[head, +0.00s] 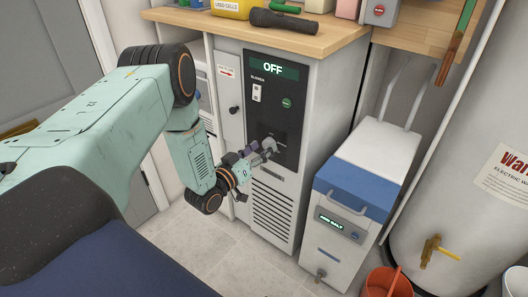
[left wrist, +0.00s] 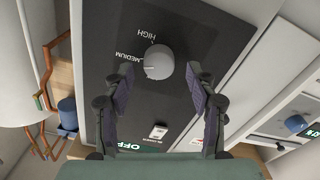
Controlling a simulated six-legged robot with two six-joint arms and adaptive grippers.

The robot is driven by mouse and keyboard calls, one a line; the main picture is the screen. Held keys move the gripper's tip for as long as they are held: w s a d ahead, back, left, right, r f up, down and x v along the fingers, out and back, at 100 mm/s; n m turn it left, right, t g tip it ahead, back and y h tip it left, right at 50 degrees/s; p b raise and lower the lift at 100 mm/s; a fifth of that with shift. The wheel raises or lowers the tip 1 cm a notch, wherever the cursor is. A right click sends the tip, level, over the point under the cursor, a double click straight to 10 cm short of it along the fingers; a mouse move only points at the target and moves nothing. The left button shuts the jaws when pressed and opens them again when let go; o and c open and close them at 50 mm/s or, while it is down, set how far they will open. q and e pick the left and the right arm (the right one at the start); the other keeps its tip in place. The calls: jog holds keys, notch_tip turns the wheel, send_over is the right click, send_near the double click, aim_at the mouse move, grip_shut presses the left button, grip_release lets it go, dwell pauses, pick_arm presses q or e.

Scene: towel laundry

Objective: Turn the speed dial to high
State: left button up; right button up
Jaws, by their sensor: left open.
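The grey round speed dial (left wrist: 160,62) sits on the dark panel (left wrist: 105,25) of a white cabinet. HIGH and MEDIUM labels show around it in the left wrist view; I cannot tell for sure where it points. In the head view the dial (head: 270,145) is partly hidden by my left gripper (head: 262,151). My left gripper (left wrist: 160,76) is open and faces the panel, with a finger on either side of the dial; contact is not clear. The display (head: 272,68) reads OFF. My right gripper is not in view.
A white rocker switch (head: 257,93) and a green button (head: 287,103) are on the panel. A wooden counter (head: 305,40) above holds a black flashlight (head: 288,20). A blue-and-white bin (head: 362,180), a red bucket (head: 385,283) and a water tank (head: 465,140) stand to the right.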

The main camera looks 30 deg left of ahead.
pick_arm(q)
jog(key=shift+w, duration=0.7)
jog(key=shift+d, duration=0.1)
jog(key=c, duration=1.2)
